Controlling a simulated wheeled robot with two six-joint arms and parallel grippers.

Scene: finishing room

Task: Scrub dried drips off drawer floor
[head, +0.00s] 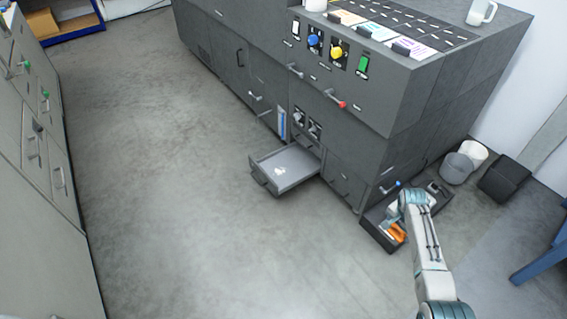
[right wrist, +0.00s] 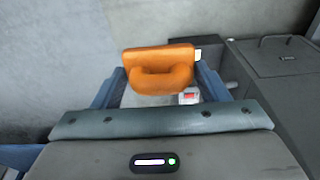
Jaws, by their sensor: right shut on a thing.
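An open drawer (head: 262,178) sticks out low from the front of the dark grey cabinet. A small patch of pale dried drips (head: 279,171) shows on its light floor. My right gripper (head: 396,224) is low at the cabinet's right end, over a dark open tray. It is shut on an orange scrubber (head: 398,234) with a looped grip. In the right wrist view the orange scrubber (right wrist: 158,68) sits between the two blue-grey fingers. Whether it touches the tray is unclear. My left gripper is not in view.
The dark tray (head: 371,236) lies low beside the cabinet (head: 365,140), with small items at its far end. A grey bin (head: 456,169) and a black box (head: 504,180) stand to the right. Drawer units (head: 35,170) line the left. The floor between (head: 170,200) is clear.

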